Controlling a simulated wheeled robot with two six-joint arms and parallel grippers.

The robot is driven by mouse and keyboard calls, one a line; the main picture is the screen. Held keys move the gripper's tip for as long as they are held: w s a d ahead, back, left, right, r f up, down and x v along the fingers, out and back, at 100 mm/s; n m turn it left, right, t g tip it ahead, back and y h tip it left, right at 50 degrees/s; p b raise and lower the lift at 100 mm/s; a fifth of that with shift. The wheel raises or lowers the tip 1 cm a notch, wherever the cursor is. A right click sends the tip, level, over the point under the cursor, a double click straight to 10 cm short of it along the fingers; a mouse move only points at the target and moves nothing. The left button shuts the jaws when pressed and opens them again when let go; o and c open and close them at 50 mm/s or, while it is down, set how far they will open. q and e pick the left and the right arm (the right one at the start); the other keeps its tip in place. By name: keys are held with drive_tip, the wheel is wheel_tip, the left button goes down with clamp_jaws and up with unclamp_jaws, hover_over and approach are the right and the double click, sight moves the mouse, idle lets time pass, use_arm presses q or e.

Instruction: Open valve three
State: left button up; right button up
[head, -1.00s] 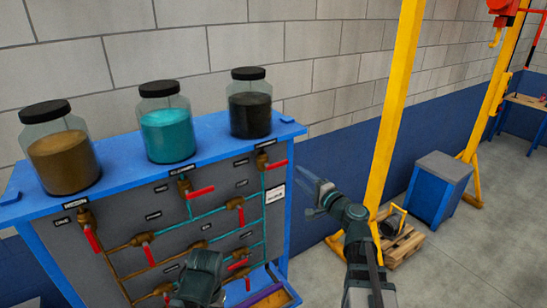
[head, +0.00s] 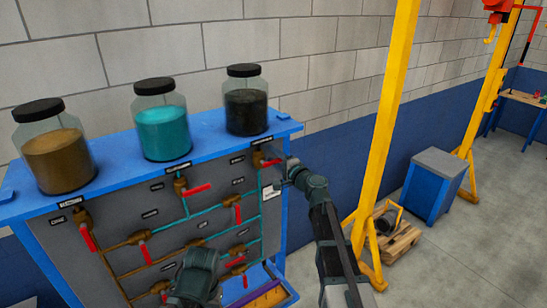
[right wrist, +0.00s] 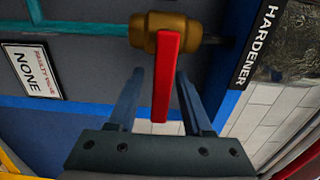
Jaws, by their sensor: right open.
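The panel (head: 100,262) carries several brass valves with red handles. The top right valve, below the dark jar, has its red handle (head: 267,164) lying crosswise to its pipe. In the right wrist view this red handle (right wrist: 165,78) sits on a brass body (right wrist: 150,28) beside a HARDENER label (right wrist: 260,42). My right gripper (head: 281,168) is open at this valve; in the wrist view its two fingers (right wrist: 162,95) stand on either side of the handle, with gaps showing. The small number labels are too blurred to read surely. My left arm shows at bottom centre, its fingers hidden.
Jars of brown (head: 55,160), teal (head: 163,130) and dark (head: 246,108) contents stand on the blue top. A reject notice (right wrist: 32,70) hangs near the valve. A yellow post (head: 388,120), a pallet (head: 396,243) and a blue cabinet (head: 432,187) stand to the right.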

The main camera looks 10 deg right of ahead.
clamp_jaws()
idle(1.4)
